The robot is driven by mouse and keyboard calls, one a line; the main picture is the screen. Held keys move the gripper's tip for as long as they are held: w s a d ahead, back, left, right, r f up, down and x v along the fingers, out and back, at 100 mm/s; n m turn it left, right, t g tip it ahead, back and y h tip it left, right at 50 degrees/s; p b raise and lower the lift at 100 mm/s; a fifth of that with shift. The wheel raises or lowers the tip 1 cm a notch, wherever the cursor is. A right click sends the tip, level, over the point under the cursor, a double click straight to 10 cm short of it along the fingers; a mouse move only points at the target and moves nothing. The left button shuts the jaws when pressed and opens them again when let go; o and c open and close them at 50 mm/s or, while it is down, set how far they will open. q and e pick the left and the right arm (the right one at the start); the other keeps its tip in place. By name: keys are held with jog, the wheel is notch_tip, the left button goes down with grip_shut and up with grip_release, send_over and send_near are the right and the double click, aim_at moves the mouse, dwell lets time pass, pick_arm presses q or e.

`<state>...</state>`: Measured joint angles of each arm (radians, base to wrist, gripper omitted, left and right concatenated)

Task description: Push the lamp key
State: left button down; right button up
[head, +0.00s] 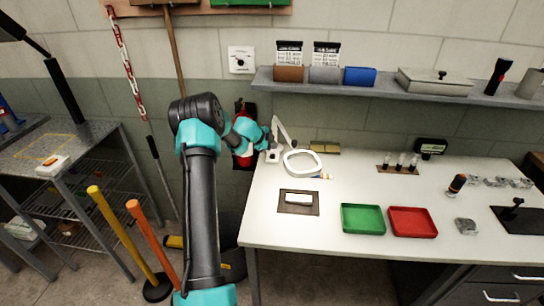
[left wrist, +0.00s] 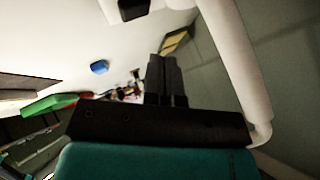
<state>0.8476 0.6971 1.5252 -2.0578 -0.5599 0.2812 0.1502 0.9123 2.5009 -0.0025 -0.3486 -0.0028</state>
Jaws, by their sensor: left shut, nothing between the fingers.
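The white lamp stands at the back left of the table. Its ring head (head: 303,151) is over the table and its jointed arm (head: 281,128) rises behind my gripper. A white post, apparently the lamp arm, also fills the right of the left wrist view (left wrist: 236,60). My left gripper (head: 267,145) is shut and empty, close to the lamp's white base (head: 272,157). Its black fingers show in the left wrist view (left wrist: 166,75). A dark patch (left wrist: 132,9) shows on a white part at the top there; I cannot tell whether it is the key. My right gripper is out of view.
A green tray (head: 362,205) and a red tray (head: 388,222) lie at the table's front. A dark mat (head: 286,208) with a white block is left of them. A yellowish block (head: 325,148) lies behind the lamp. A shelf (head: 400,91) runs above the table.

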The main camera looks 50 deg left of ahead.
aim_at(272, 156)
pick_arm(q)
jog(key=shift+r, duration=1.85)
